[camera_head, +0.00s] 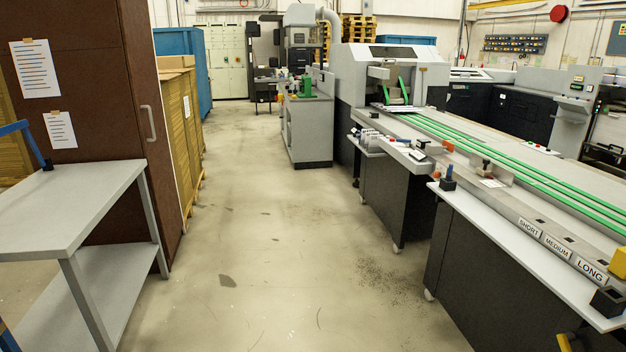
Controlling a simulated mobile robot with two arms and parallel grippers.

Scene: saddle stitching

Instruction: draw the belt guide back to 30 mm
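The long conveyor table of the stitching machine runs along the right, with green belts (500,153) on top. A metal bracket with a dark knob (486,165) stands on its near edge beside the belts; it looks like the belt guide, but I cannot be sure. A small white label (492,183) lies by it. Its distance in millimetres cannot be read from here. Labels SHORT, MEDIUM and LONG (592,271) sit along the near rail. Neither of my grippers is in view.
A grey table (70,205) and a brown cabinet (75,85) stand at left. The floor aisle (270,240) between is clear.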

